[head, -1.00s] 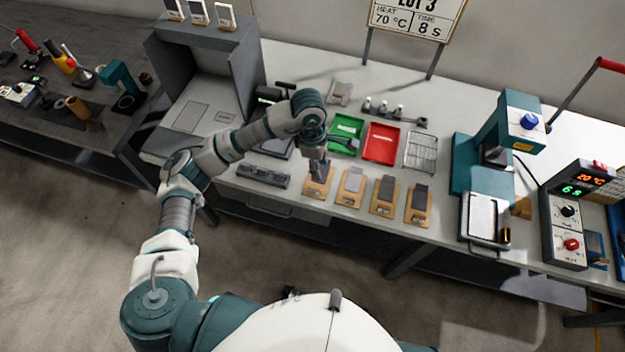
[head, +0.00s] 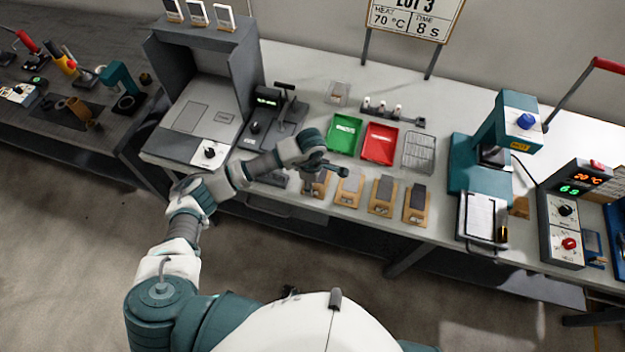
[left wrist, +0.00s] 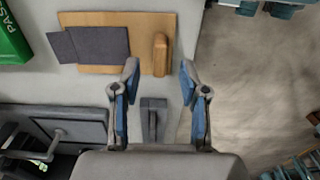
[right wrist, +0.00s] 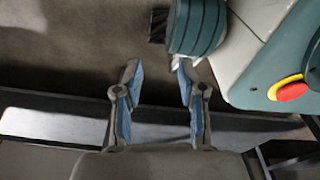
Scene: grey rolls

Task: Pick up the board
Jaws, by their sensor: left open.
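Several tan wooden boards, each with a dark or grey sheet on it, lie in a row along the table's front edge in the head view. The leftmost board (head: 316,191) is partly hidden by my left gripper (head: 330,172), which hovers over it. In the left wrist view this board (left wrist: 146,40) lies flat, carrying two overlapping dark grey sheets (left wrist: 98,46) and a rounded wooden block (left wrist: 160,55) at one end. My left gripper (left wrist: 158,78) is open and empty, its fingertips near the block end. My right gripper (right wrist: 157,75) is open and empty in the right wrist view, over the floor.
A green tray (head: 344,134) and a red tray (head: 380,144) stand behind the boards, beside a wire rack (head: 418,152). A dark device with a green display (head: 268,120) is at left. A teal press (head: 487,160) stands at right.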

